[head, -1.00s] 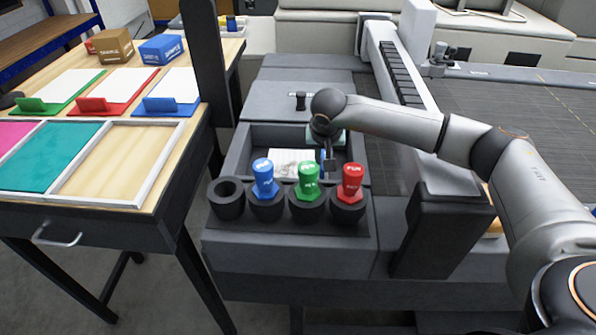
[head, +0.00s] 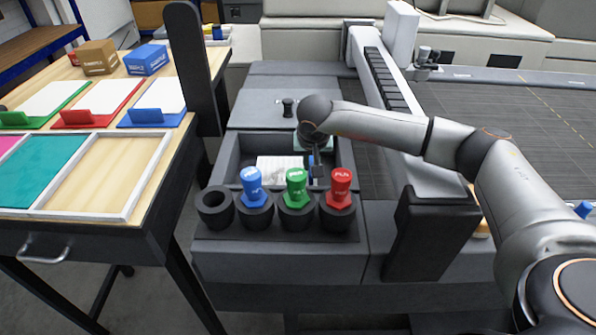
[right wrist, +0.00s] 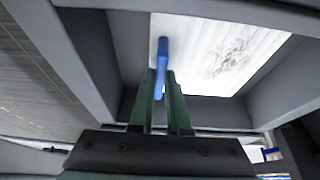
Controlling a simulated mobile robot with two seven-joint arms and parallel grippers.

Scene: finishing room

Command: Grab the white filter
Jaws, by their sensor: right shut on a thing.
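The white filter (head: 275,166) is a pale sheet with a dark smudge, lying in a grey recessed bay. In the right wrist view the filter (right wrist: 215,50) has a blue tab (right wrist: 162,55) at its near edge. My right gripper (head: 317,172) reaches down into the bay at the filter's right end. In the right wrist view the green fingers of this gripper (right wrist: 160,95) are shut on the blue tab. The filter's front edge is partly hidden in the head view by the bottles. My left gripper is not in view.
Blue (head: 252,187), green (head: 296,187) and red (head: 340,187) bottles stand in dark cups in front of the bay; the leftmost cup (head: 215,207) is empty. A wooden table (head: 150,120) with coloured trays is at left. The bay's walls (right wrist: 275,85) surround the filter closely.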

